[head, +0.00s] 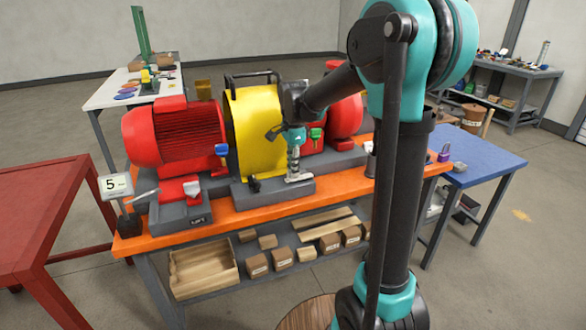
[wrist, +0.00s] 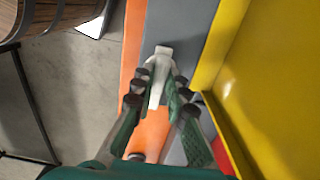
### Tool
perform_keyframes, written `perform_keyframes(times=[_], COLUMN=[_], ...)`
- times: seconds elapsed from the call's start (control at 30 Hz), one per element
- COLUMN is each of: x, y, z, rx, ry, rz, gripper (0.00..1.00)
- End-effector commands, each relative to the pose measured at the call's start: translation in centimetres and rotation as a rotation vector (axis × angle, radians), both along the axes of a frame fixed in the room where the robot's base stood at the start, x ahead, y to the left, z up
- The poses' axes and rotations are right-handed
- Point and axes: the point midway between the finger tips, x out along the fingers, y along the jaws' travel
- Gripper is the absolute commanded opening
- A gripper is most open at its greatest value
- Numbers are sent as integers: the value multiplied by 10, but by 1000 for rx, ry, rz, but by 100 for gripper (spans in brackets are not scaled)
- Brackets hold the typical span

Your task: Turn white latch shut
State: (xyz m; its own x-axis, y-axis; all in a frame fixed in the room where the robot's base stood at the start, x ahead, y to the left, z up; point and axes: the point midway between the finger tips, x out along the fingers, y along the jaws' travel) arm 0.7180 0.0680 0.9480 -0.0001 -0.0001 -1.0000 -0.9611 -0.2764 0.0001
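The white latch (wrist: 157,92) lies between the fingertips of my gripper (wrist: 159,82) in the wrist view. Its wider end sticks out past the tips, over a grey base. Both fingers slant inward and appear to touch the narrow lever from its two sides. In the head view my gripper (head: 295,164) points down in front of the yellow housing, and the white latch (head: 299,178) shows at its tips, on the grey block. The fingers hide part of the latch there.
The yellow housing (head: 252,135) stands close behind my gripper, with a red motor (head: 172,135) to its left. A blue-handled part (head: 221,151) and a green-handled part (head: 316,134) are nearby. The orange bench edge (head: 240,217) in front is clear.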

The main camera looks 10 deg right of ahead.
Motion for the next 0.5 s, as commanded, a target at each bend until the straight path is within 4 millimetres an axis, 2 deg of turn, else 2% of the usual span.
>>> perform_keyframes(times=[0.5], x=[0], y=[0], z=[0], rx=[0], ry=[0], rz=[7], gripper=[0])
